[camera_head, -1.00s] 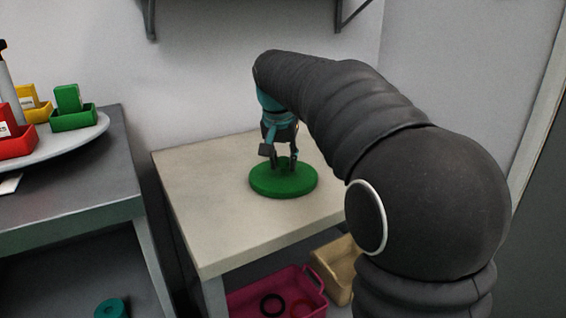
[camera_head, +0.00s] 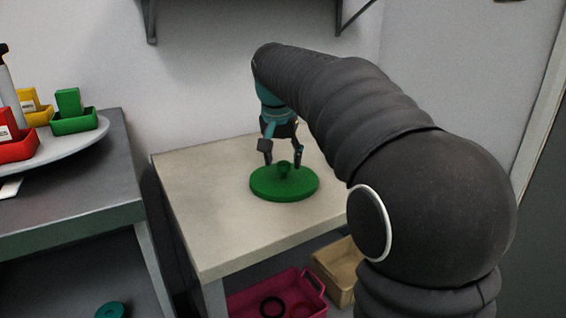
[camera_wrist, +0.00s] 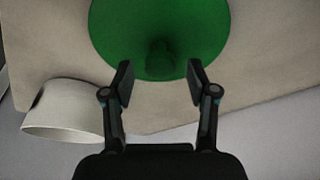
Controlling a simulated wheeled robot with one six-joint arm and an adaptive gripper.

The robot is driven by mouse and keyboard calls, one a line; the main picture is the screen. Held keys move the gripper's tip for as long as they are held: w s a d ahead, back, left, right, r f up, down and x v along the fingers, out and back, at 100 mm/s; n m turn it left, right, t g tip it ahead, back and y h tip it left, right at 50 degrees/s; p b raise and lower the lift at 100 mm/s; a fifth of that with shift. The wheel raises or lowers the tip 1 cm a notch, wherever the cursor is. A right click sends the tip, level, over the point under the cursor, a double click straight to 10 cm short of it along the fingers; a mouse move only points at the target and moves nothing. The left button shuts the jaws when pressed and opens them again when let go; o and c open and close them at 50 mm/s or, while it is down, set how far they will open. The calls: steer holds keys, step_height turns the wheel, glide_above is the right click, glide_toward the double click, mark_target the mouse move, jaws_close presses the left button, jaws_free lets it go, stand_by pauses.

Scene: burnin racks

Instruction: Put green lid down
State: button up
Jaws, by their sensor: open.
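The green lid (camera_head: 268,187) is a round disc with a small knob in its middle. It lies flat on the pale table top (camera_head: 200,200) in the head view. In the wrist view the lid (camera_wrist: 120,30) fills the top middle, with its knob between and just beyond the fingertips. My gripper (camera_head: 283,163) is above the lid with its fingers spread on either side of the knob, apart from it. In the wrist view my gripper (camera_wrist: 160,85) is open and empty.
A grey table at left bears a round tray (camera_head: 75,135) with red, yellow and green bins. A pink bin (camera_head: 240,300) and a tan bin (camera_head: 335,265) are below the pale table. A whitish round object (camera_wrist: 65,110) shows at lower left in the wrist view. The table's front left is clear.

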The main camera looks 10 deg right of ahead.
mark_target(280, 185)
steer(key=p+v, duration=0.1)
steer(key=v, duration=0.9)
steer(key=s+f+n+t, duration=0.1)
steer(key=s+f+n, duration=0.1)
steer(key=s+f, duration=0.8)
steer(key=s+d+f+n+t+y, duration=0.1)
steer(key=s+f+n, duration=0.2)
steer(key=s+f, duration=0.8)
steer(key=s, duration=0.6)
steer(key=shift+s+d+f+t+y, duration=0.15)
steer(key=shift+d+f+t+y, duration=0.05)
steer(key=shift+d+t+y, duration=0.15)
